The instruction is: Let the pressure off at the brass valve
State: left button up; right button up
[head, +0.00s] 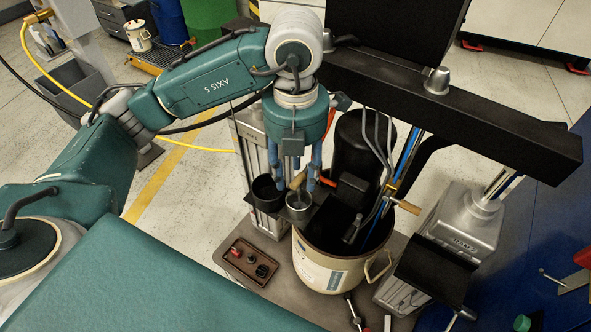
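A brass-coloured fitting (298,180), which looks like the valve, shows at the left of the pump, partly hidden by my fingers. My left gripper (294,178) points down over it, with blue fingers spread apart. I cannot tell whether a finger touches the fitting. The beige drum (322,272) stands open below and to the right, with hoses and rods going into it. A black crossbeam (470,115) of the pump frame spans above the drum. My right gripper does not show.
Two small cups, one black (267,190) and one grey (299,205), sit just below the gripper. A brown tray (234,262) with small red and black parts lies left of the drum. A grey bin (76,88) stands at far left.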

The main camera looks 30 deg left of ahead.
pick_arm(q)
notch_tip(320, 180, up, 12)
dwell(0.6)
dwell(0.5)
